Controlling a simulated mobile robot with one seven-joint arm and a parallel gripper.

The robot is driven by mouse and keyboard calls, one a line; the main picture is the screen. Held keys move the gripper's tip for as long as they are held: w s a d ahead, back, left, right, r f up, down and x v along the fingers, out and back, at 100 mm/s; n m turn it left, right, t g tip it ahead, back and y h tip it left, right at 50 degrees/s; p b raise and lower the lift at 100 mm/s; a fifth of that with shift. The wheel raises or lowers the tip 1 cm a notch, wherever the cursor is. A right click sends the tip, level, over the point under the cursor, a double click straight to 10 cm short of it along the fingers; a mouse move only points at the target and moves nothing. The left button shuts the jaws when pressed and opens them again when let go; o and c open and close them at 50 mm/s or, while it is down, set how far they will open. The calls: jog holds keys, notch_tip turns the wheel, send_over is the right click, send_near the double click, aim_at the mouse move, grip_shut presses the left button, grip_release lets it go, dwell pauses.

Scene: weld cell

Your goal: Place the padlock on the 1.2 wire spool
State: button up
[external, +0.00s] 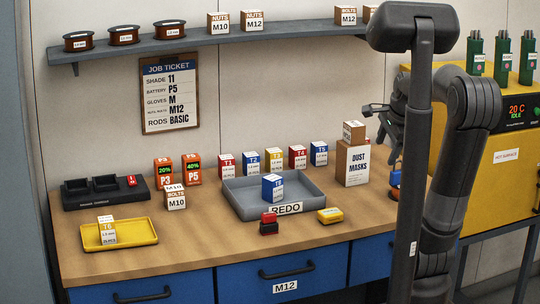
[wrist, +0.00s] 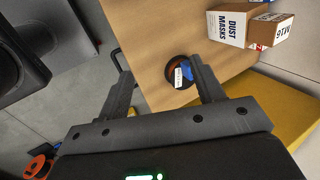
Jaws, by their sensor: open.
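My gripper (external: 372,122) is open and empty, raised above the right end of the bench; its fingers (wrist: 162,66) spread wide in the wrist view. Below it, a dark round spool-like thing with orange inside (wrist: 169,73) lies on the bench. A blue piece (wrist: 187,72) with a white label is on or against it; I cannot tell whether this is the padlock. In the external view the blue piece (external: 395,178) shows partly behind my arm. Three wire spools (external: 80,41) (external: 124,34) (external: 170,29) stand on the shelf; their sizes are too small to read surely.
A grey REDO tray (external: 238,205) holds a blue-topped box. A small red-and-black item (external: 268,223) and a yellow item (external: 330,215) lie in front. A dust masks box (external: 352,165) stands near my gripper. A yellow oven (external: 440,150) is at the right.

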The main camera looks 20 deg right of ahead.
jog(key=s+a+n, duration=0.7)
jog(key=s+n, duration=0.2)
jog(key=n, duration=0.9)
jog(key=shift+s+f+t, duration=0.3)
jog(key=shift+s+f, duration=0.05)
jog(key=shift+s, duration=0.05)
